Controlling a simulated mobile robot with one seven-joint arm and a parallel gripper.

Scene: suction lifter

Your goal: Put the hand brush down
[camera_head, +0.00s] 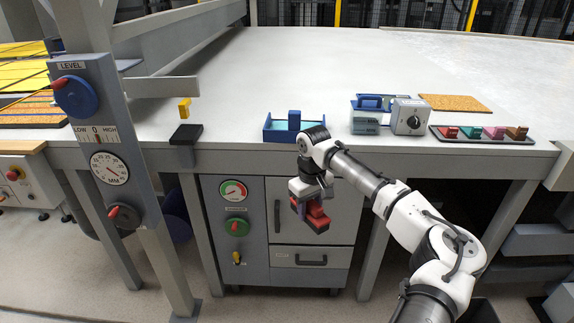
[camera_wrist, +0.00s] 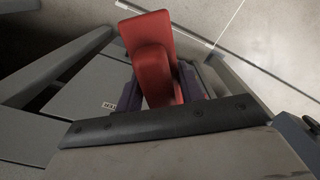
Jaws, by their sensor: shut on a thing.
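My gripper (camera_head: 313,203) hangs in front of the table's front edge, lower than the tabletop, before the grey cabinet. It is shut on the hand brush (camera_head: 318,221), a red thing that points downward. In the wrist view the red brush (camera_wrist: 155,62) sits between the two dark purple fingers of my gripper (camera_wrist: 160,88). Its bristles cannot be made out, and part of it is hidden by the gripper. The brush appears clear of the table and the cabinet front.
On the light tabletop (camera_head: 300,70) stand a blue open tray (camera_head: 278,135), a grey box with a black knob (camera_head: 410,117), a dark tray (camera_head: 470,139) of coloured pieces and a cork mat (camera_head: 452,103). The table's middle and back are clear. A grey gauge post (camera_head: 104,135) rises at left.

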